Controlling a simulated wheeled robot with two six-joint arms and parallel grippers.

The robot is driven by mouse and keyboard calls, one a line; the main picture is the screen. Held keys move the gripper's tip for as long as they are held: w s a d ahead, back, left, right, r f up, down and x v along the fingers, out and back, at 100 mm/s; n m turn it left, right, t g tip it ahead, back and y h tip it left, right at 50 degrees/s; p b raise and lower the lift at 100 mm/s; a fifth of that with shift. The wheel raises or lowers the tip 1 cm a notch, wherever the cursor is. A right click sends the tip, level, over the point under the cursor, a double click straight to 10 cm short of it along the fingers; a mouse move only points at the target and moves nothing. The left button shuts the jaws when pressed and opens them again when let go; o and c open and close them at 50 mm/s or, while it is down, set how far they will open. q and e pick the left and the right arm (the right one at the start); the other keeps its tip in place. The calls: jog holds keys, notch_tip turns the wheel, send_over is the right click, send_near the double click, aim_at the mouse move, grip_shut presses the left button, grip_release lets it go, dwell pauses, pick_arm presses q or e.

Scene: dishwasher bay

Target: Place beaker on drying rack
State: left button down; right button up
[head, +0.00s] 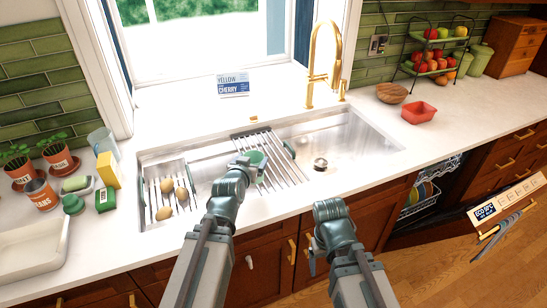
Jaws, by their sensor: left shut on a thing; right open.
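A small green cup-like thing, apparently the beaker (258,157), is at the tip of my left gripper (250,164), which is shut on it. I cannot tell whether the beaker touches the bars. My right gripper (313,258) hangs low in front of the cabinets, right of my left arm. It is open and mostly hidden by its own arm; nothing shows in it.
A smaller rack (153,192) with several brown egg-shaped things sits at the sink's left. The gold faucet (312,77) rises behind the sink (350,137). A clear container (103,143), sponges and pots crowd the left counter. A red bowl (419,113) stands right. The dishwasher (430,190) is open.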

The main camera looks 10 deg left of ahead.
pick_arm(q)
jog(key=f+b, duration=0.2)
jog(key=f, duration=0.1)
jog(key=shift+d, duration=0.35)
pick_arm(e)
jog(key=shift+o, duration=0.8)
notch_tip(320, 180, down, 3)
pick_arm(q)
jog(key=shift+w+r, duration=0.1)
jog(key=shift+r, duration=0.05)
pick_arm(e)
jog(key=shift+r, duration=0.15)
